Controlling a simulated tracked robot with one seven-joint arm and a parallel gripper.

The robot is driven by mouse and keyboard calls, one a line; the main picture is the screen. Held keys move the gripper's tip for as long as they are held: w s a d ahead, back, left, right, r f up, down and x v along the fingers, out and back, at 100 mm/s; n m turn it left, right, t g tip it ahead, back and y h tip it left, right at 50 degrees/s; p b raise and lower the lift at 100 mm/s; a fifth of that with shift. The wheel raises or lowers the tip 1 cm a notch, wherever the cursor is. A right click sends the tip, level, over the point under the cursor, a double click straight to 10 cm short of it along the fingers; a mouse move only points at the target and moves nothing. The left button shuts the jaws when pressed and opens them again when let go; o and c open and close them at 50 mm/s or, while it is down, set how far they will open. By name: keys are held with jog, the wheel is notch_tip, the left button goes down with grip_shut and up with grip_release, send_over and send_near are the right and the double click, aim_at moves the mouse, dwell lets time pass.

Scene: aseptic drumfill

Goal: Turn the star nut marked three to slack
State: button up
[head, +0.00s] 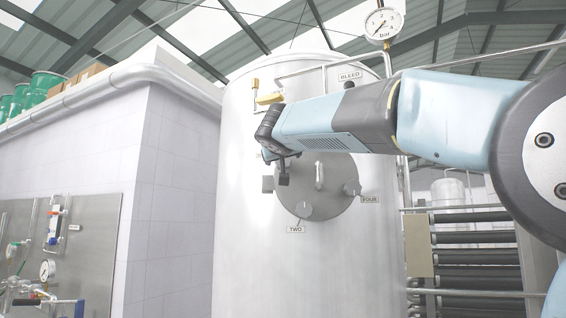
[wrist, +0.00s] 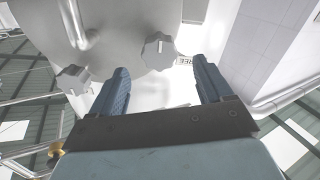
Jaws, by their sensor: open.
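The star nut marked three (wrist: 158,50) is a grey lobed knob at the edge of the round tank lid (head: 318,175). Its label (wrist: 184,61) shows partly in the wrist view, with its first letters hidden by a finger. In the head view the nut (head: 268,184) is at the lid's left side, close beside my gripper (head: 283,180). In the wrist view my gripper (wrist: 163,74) is open, with its two blue ribbed fingers apart. No grip on the nut shows.
Star nuts marked two (head: 304,209) and four (head: 352,188) sit on the lid, with a bent handle (head: 319,176) between. Another nut (wrist: 72,80) lies left of my fingers. A yellow valve (head: 269,98) and a gauge (head: 383,24) are above. A tiled wall (head: 175,190) stands left.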

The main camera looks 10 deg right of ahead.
jog(key=x, duration=0.6)
jog(key=shift+c, duration=0.3)
jog(key=c, duration=1)
jog(key=shift+o, duration=0.2)
